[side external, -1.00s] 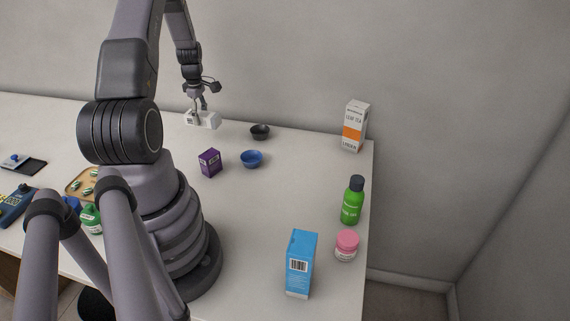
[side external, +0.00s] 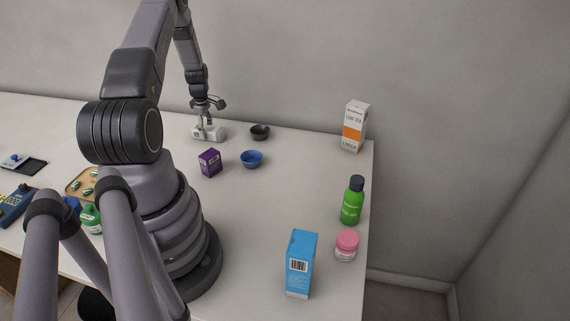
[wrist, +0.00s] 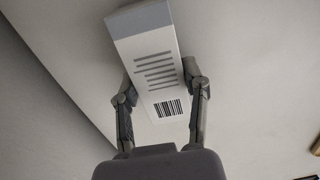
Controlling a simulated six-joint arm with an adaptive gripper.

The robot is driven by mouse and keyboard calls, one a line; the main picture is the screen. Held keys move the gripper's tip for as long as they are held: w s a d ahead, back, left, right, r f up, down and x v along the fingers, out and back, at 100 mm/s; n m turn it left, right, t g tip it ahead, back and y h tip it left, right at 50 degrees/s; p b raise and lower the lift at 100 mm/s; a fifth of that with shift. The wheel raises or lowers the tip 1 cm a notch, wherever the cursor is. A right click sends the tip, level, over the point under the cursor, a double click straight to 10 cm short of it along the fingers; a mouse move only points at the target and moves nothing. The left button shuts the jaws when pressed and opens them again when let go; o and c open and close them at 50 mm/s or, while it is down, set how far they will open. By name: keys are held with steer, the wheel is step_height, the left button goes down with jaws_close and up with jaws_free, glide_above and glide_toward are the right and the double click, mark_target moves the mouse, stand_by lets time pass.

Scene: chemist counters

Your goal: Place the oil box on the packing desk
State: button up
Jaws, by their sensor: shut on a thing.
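My gripper (side external: 203,127) is shut on a white box (side external: 214,134) near the back of the white desk (side external: 280,200). In the wrist view the white box (wrist: 158,72) lies between the two fingers of my gripper (wrist: 162,88). It has a grey-blue end, several printed lines and a barcode. I take it for the oil box, though no name is readable. In the side view it is low, at or just above the desk top; I cannot tell whether it touches.
A black bowl (side external: 260,132), a blue bowl (side external: 252,159) and a purple box (side external: 209,162) stand close by. A tea box (side external: 354,127), green bottle (side external: 352,201), pink-lidded jar (side external: 346,246) and blue box (side external: 300,264) stand on the right. The desk's middle is clear.

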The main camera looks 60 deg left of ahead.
mark_target(205, 128)
steer(key=o, duration=1.2)
